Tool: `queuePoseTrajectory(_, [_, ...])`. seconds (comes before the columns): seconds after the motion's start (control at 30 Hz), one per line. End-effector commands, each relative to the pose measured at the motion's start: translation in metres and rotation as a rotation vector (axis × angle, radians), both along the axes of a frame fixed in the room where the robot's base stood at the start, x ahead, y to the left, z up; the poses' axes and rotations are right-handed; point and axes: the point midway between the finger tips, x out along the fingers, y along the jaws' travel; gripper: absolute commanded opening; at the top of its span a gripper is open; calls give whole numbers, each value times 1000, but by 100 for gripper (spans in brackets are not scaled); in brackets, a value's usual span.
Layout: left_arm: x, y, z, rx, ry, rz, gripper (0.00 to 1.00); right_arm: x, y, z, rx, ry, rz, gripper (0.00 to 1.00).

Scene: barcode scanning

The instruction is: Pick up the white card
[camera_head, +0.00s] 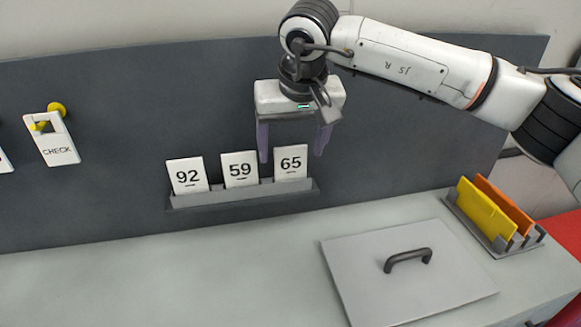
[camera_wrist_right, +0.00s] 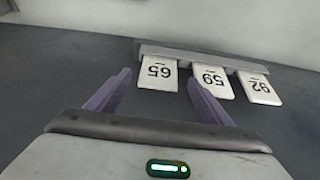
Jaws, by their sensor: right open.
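Three white cards stand side by side in a grey rack on the dark panel: card 92 (camera_head: 187,175), card 59 (camera_head: 239,170) and card 65 (camera_head: 290,161). A white CHECK tag (camera_head: 58,148) hangs on a yellow hook at the left. My right gripper (camera_head: 292,156) is open and empty, with its purple fingers pointing down around the level of card 65. In the right wrist view the right gripper (camera_wrist_right: 158,90) has card 65 (camera_wrist_right: 158,73) ahead between its fingers, apart from them. Cards 59 (camera_wrist_right: 210,82) and 92 (camera_wrist_right: 260,88) are to its right there. My left gripper is not in view.
The grey rack (camera_head: 240,197) holds the cards. A grey lid with a dark handle (camera_head: 350,275) lies on the table. An organizer (camera_head: 498,248) with yellow and orange cards stands at the right. The table's left front (camera_head: 150,280) is clear.

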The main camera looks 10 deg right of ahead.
Motion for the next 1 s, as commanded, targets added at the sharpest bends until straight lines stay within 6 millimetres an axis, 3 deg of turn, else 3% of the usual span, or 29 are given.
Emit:
queuePoseTrajectory(0.23, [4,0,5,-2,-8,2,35,16,-2,-31,-1,2,-1,73])
queuePoseTrajectory(0.53, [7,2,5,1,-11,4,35,18,-2,-35,-1,0,0,73])
queuePoseTrajectory(0.8, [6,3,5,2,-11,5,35,18,-2,-35,-1,0,-1,30])
queuePoseTrajectory(1.0, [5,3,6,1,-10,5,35,18,-2,-34,0,0,-1,30])
